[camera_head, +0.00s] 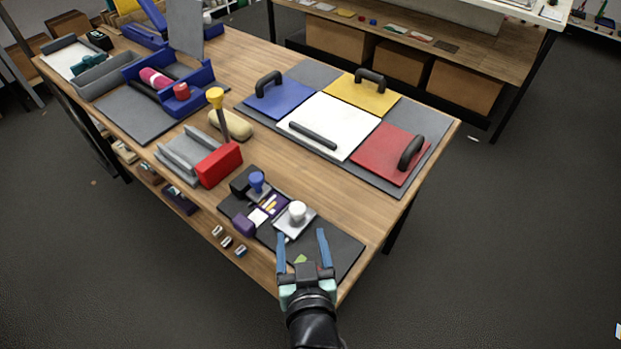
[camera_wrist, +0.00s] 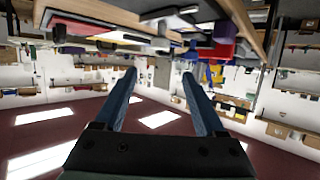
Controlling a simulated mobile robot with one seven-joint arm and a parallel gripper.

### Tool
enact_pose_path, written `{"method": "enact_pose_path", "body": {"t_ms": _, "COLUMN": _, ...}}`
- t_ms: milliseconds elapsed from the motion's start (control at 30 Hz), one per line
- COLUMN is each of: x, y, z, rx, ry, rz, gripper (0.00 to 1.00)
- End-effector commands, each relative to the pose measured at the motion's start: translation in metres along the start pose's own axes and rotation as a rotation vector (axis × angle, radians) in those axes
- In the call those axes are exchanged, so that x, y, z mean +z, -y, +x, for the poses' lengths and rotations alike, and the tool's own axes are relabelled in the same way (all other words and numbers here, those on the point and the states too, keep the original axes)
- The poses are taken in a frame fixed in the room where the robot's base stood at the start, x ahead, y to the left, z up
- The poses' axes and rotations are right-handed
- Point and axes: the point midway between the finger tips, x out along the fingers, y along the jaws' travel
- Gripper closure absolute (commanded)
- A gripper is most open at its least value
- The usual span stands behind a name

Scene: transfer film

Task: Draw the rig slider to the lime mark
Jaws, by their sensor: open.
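The rig is a dark board (camera_head: 338,258) at the front corner of the wooden table. On it, what looks like the slider is a pale plate with a white round knob (camera_head: 297,211). A small lime mark (camera_head: 300,259) shows on the dark board, nearer the front and partly framed by my fingers. My gripper (camera_head: 302,234) is open and empty, its two blue fingers apart, in front of the white knob in the picture. Contact with the board cannot be told. In the wrist view my open gripper (camera_wrist: 160,74) points past the table edge, and neither knob nor mark can be made out.
A blue knob (camera_head: 257,181), a purple block (camera_head: 244,224) and a patterned panel (camera_head: 268,205) sit beside the slider. A red block (camera_head: 219,164) stands behind left. Coloured panels with black handles, including a red panel (camera_head: 385,154), lie behind. Bare wood (camera_head: 320,190) lies between.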

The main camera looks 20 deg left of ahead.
Motion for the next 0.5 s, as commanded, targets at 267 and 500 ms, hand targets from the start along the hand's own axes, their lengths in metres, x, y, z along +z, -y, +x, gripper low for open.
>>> {"method": "enact_pose_path", "body": {"t_ms": 267, "x": 0.003, "y": 0.005, "z": -0.011, "rx": -0.016, "ry": 0.047, "rz": 0.001, "gripper": 0.28}}
{"method": "enact_pose_path", "body": {"t_ms": 500, "x": 0.004, "y": 0.006, "z": 0.019, "rx": -0.017, "ry": 0.046, "rz": 0.002, "gripper": 0.28}}
